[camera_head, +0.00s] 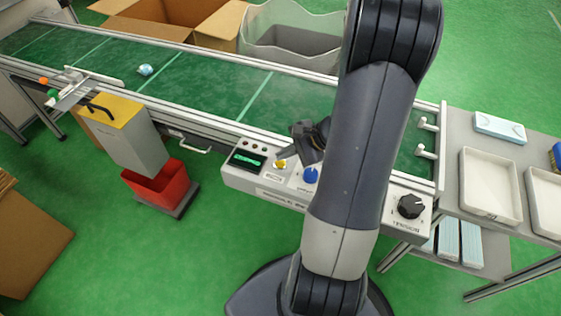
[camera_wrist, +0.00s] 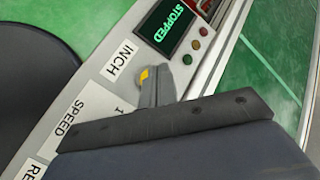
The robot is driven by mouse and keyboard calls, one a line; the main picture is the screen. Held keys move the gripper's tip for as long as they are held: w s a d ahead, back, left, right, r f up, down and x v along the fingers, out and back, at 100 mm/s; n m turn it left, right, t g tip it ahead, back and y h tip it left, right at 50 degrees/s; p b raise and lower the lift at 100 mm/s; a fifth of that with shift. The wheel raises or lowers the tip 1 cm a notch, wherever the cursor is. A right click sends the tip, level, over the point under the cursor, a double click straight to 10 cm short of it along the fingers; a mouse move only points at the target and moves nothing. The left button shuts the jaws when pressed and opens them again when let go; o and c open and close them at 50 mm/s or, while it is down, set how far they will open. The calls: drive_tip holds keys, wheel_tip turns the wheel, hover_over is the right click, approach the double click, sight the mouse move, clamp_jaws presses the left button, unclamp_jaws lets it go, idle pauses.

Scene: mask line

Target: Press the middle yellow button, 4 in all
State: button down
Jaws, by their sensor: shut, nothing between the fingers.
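The control panel (camera_head: 275,190) runs along the near side of the conveyor. Its yellow button (camera_head: 281,164) sits between the green-lit display (camera_head: 247,158) and a blue knob (camera_head: 310,175). My gripper (camera_head: 291,156) is shut and empty, its tips right at the button's far-right side. In the wrist view, the shut fingertips (camera_wrist: 154,80) cover part of the yellow button (camera_wrist: 144,76), beside the label INCH. I cannot tell whether they touch or press it. The display (camera_wrist: 171,27) reads STOPPED in the wrist view.
A black knob (camera_head: 410,206) is on the panel's right end. Small indicator lamps (camera_wrist: 198,38) sit beside the display. A red bin (camera_head: 158,185) stands on the floor; white trays (camera_head: 490,210) lie at right.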

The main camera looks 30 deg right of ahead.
sight(285, 163)
drive_tip(key=shift+f, duration=0.1)
drive_tip(key=shift+f+b, duration=0.35)
drive_tip(key=shift+b, duration=0.15)
drive_tip(key=shift+f+b, duration=0.4)
drive_tip(key=shift+f, duration=0.05)
idle(0.5)
drive_tip(key=shift+r, duration=0.15)
drive_tip(key=shift+r+p, duration=0.65)
drive_tip(key=shift+r, duration=0.1)
wheel_tip(285, 163, up, 5)
drive_tip(key=p, duration=0.4)
idle(2.6)
